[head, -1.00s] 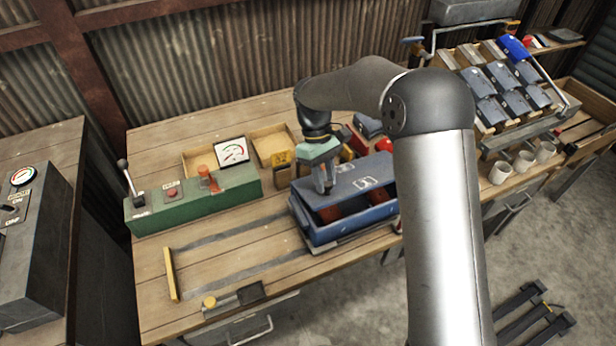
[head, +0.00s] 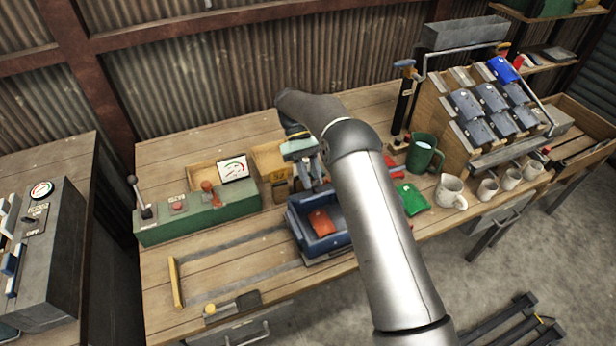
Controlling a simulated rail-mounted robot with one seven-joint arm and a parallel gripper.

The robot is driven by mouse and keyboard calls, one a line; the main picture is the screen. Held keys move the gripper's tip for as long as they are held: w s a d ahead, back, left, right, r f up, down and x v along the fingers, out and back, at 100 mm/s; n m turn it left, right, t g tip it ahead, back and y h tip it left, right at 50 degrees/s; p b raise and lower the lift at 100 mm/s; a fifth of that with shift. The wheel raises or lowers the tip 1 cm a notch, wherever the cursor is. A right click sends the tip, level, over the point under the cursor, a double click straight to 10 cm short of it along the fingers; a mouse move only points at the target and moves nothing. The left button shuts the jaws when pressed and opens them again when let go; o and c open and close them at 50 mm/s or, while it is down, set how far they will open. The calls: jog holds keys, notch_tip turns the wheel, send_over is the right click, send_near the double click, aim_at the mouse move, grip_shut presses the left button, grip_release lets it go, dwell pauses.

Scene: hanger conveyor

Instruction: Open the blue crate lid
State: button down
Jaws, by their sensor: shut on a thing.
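The blue crate (head: 322,245) sits on the wooden bench in the middle of the picture, partly hidden at its right by my arm. Its top is uncovered at the visible left part, and a red packet (head: 320,222) lies inside. The blue lid (head: 305,194) stands raised at the crate's back edge, seen only in part. My gripper (head: 312,182) is at the back of the crate, shut on the lid. The fingertips are small and partly hidden, so the exact contact is unclear.
A green control box (head: 200,210) with a lever and gauge stands to the left. A green mug (head: 424,153), a green packet (head: 412,199), a white pitcher (head: 450,191) and several cups stand to the right.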

jog(key=c, duration=1.1)
grip_release()
notch_tip(320, 180, up, 2)
jog(key=shift+r+b, duration=0.25)
jog(key=shift+b, duration=0.9)
jog(key=s+d+r+b, duration=0.2)
jog(key=s+r, duration=0.3)
jog(key=s, duration=0.1)
jog(key=s+d+r+b, duration=0.2)
jog(key=s+r+b, duration=0.1)
jog(key=s+r, duration=0.2)
jog(key=shift+s+d+r, duration=0.25)
jog(key=shift+s+d, duration=0.1)
jog(key=shift+s, duration=0.75)
